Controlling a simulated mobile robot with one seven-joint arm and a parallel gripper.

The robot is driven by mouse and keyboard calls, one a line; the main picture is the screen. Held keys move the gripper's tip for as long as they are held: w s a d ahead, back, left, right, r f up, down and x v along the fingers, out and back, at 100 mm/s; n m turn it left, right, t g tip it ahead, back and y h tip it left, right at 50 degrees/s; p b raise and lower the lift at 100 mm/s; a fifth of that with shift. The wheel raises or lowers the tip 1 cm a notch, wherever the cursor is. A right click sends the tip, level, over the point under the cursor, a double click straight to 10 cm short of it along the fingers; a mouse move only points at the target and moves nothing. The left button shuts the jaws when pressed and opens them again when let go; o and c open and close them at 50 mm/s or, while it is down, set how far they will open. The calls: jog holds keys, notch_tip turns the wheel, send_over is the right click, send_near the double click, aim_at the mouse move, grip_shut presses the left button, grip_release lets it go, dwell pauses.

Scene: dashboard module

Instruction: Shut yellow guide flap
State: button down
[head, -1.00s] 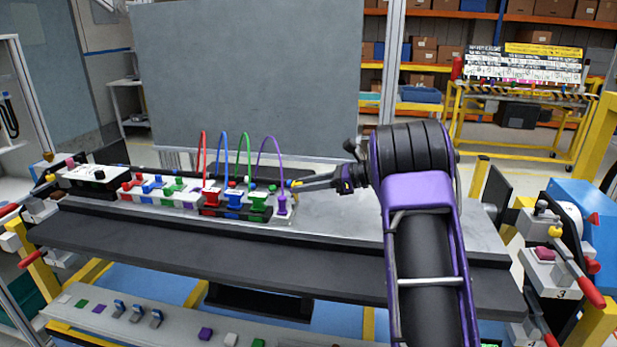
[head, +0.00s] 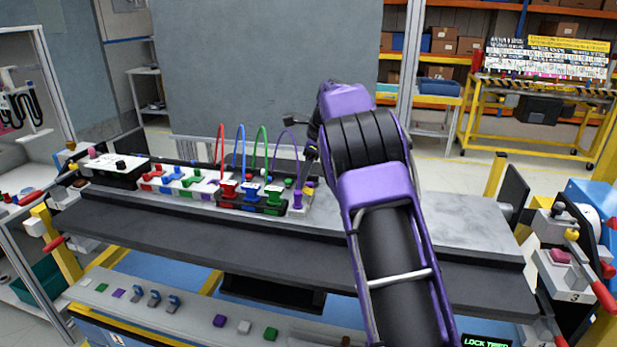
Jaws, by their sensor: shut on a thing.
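A small yellow piece, which looks like the yellow guide flap (head: 309,190), shows at the right end of the row of connectors, beside the purple plug (head: 297,200). My gripper (head: 306,178) points down at it from above, with its fingertips at the yellow piece. The fingers are shut on it as far as this small view shows. The fingertips hide part of the flap, so its exact angle cannot be told.
Red, blue, green and purple cables (head: 241,150) arch up just left of my gripper. Coloured blocks (head: 185,180) and a black-and-white box (head: 112,170) stand further left. The grey bench top (head: 440,215) to the right is clear.

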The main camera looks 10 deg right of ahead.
jog(key=h, duration=0.1)
jog(key=a+g+h, duration=0.1)
jog(key=shift+w+f+h, duration=0.3)
jog(key=shift+f+h, duration=0.1)
jog(key=shift+a+f+g+h, duration=0.2)
jog(key=shift+g+h, duration=0.1)
jog(key=shift+h, duration=0.4)
jog(key=shift+f, duration=0.1)
jog(key=c, duration=0.8)
grip_release()
